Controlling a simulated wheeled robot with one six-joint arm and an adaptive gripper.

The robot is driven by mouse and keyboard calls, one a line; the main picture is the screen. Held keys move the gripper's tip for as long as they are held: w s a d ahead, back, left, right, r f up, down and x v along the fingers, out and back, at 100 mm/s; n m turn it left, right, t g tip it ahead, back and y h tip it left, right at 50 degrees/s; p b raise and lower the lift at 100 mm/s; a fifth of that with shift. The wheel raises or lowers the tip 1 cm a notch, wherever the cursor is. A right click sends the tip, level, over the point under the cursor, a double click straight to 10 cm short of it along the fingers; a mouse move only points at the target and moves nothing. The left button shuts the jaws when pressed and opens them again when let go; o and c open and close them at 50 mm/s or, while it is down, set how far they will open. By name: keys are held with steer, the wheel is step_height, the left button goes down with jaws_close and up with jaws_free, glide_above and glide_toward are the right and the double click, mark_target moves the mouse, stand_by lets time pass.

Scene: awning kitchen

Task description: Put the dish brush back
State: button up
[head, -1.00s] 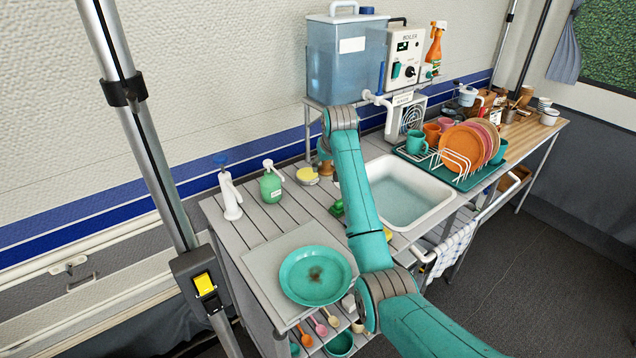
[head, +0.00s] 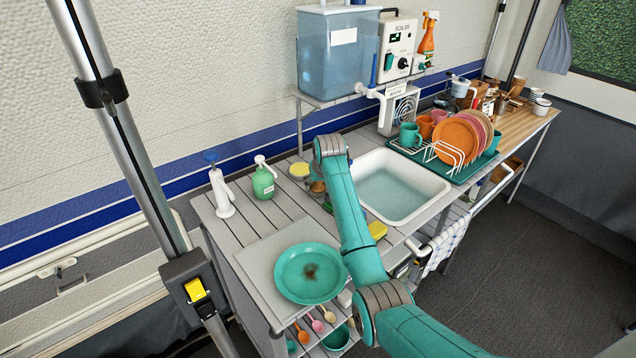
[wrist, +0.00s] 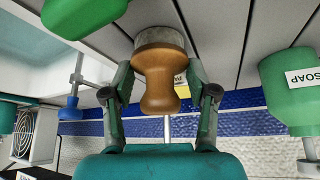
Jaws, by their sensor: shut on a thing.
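The dish brush (wrist: 160,75) has a brown wooden knob handle and a pale grey head. My gripper (wrist: 158,92) is shut on it, one finger on each side of the wood. In the wrist view the head end points to the top, towards the grey slatted counter; I cannot tell whether it touches. In the head view the dish brush (head: 317,186) shows as a small brown shape left of my arm's end, near the yellow-topped tin (head: 299,170). My arm hides most of the gripper there.
The sink (head: 400,190) holds water. A green soap bottle (head: 264,180) and a white pump bottle (head: 221,195) stand at the left. A stained teal plate (head: 285,283) is in front. A yellow sponge (head: 377,230) lies by the sink; a dish rack (head: 444,153) stands behind it.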

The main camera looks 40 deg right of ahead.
steer(key=shift+f, duration=0.1)
steer(key=o, duration=1.1)
steer(key=shift+o, duration=0.2)
steer(key=v, duration=1.2)
